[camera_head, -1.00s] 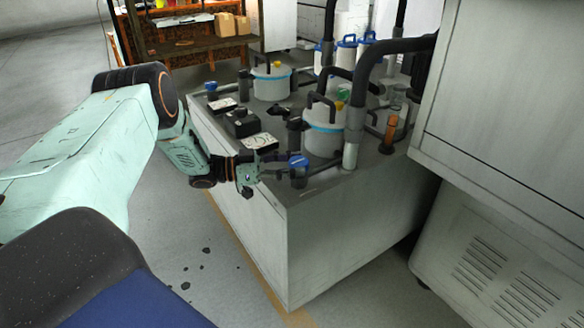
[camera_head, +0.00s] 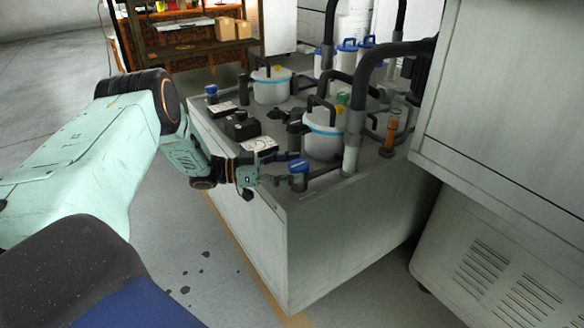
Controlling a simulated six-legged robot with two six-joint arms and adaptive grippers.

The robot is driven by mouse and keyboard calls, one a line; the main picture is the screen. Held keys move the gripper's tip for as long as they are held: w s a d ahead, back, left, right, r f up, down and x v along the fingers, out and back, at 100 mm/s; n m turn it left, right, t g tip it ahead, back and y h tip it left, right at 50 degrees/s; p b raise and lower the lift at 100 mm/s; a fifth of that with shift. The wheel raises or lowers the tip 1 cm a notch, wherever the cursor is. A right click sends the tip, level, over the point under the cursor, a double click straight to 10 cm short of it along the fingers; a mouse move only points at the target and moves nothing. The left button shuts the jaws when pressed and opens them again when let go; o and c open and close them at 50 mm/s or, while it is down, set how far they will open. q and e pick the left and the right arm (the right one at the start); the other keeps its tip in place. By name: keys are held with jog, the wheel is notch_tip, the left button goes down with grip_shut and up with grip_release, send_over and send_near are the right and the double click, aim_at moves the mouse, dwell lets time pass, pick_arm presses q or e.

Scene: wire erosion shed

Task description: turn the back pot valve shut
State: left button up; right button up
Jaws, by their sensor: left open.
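The grey tank top holds two white pots with blue bands and black handles. The farther pot (camera_head: 271,87) stands at the back, with a blue-capped valve (camera_head: 211,92) to its left at the tank's edge. The farther valve is well away from the gripper. My right gripper is not in view.
Black boxes with white labels (camera_head: 259,144) sit on the tank top just behind my gripper. A thick black hose (camera_head: 366,80) and an orange-brown cylinder (camera_head: 390,132) stand right of the nearer pot. A large grey cabinet (camera_head: 510,90) overhangs at right. The floor at left is open.

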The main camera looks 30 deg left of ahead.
pick_arm(q)
jog(key=v, duration=1.2)
dwell(0.6)
